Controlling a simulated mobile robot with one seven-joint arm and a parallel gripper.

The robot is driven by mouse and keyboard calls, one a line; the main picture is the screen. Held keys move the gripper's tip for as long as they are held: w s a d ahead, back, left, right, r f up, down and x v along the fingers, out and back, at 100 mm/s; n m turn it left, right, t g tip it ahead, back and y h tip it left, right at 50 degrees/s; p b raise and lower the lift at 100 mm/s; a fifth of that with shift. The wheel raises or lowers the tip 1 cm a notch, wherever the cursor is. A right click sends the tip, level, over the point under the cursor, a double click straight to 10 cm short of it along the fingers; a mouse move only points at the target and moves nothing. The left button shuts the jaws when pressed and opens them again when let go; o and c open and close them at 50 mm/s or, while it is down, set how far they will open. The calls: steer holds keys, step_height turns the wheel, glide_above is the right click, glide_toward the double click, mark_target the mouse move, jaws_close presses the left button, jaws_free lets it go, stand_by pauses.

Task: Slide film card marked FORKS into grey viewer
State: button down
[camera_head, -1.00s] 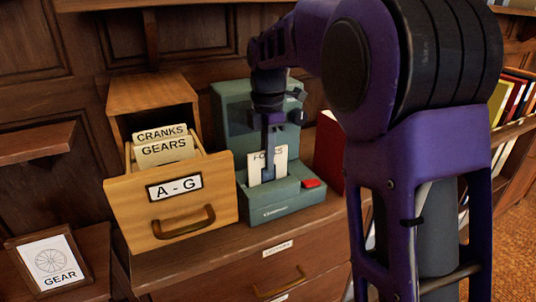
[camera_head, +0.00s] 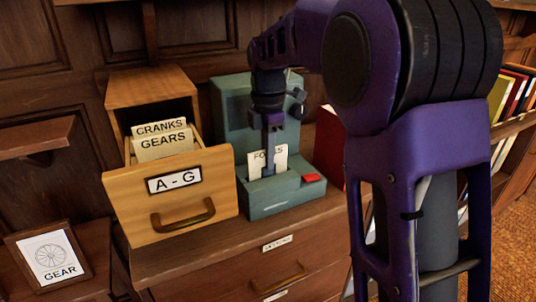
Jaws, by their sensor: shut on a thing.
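The film card marked FORKS (camera_head: 256,163) stands upright at the grey-green viewer (camera_head: 274,207), in front of its tall back. Its lower edge is hidden in or behind the viewer's base; I cannot tell how deep it sits. The middle of its lettering is covered by my gripper. My gripper (camera_head: 268,168) points down and is shut on the card. A red button (camera_head: 311,178) is on the viewer's base, right of the card.
An open wooden drawer marked A - G (camera_head: 173,196) stands just left of the viewer, holding cards marked CRANKS (camera_head: 160,128) and GEARS (camera_head: 163,142). A framed GEAR picture (camera_head: 50,258) is at lower left. A red book or folder (camera_head: 329,150) stands right of the viewer.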

steer(key=shift+f, duration=0.1)
steer(key=c, duration=0.9)
jaws_free()
step_height(320, 180, up, 18)
steer(key=p, duration=0.4)
steer(key=shift+f, duration=0.25)
steer(key=shift+s, duration=0.1)
